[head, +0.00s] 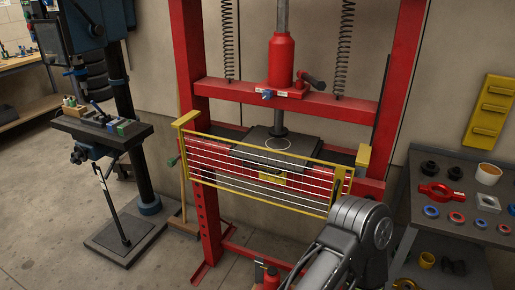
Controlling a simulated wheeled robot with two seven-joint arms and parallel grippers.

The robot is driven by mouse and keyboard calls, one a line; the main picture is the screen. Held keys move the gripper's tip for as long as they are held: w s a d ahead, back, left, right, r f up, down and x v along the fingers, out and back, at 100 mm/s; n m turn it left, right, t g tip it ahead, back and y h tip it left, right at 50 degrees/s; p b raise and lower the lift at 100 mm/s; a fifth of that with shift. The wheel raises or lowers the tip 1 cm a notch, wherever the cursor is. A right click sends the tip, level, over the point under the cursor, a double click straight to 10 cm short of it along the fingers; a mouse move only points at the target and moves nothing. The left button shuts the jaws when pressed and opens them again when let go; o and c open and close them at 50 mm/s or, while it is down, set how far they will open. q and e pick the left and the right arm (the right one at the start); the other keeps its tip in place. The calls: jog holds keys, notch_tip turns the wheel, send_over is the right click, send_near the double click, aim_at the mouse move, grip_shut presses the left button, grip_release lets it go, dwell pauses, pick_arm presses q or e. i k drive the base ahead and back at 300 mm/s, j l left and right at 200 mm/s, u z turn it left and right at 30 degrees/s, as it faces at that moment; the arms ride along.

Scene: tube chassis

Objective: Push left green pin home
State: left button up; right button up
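The left green pin (173,161) is a small green piece at the left upright of the red press frame (190,75), level with the press bed. It is small here, and I cannot tell how deep it sits. A yellow wire guard (265,171) stands across the front of the press just to its right. A grey arm of mine (360,228) rises from the bottom edge, right of centre, in front of the guard's lower right corner. Neither gripper shows in this view.
A red jack (280,62) hangs over a dark plate (277,146) behind the guard. A blue drill press (105,75) stands at left. A parts bench (415,222) is at right. Bare floor (50,190) lies at far left.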

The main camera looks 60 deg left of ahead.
aim_at(172, 163)
jog(key=u, duration=2.75)
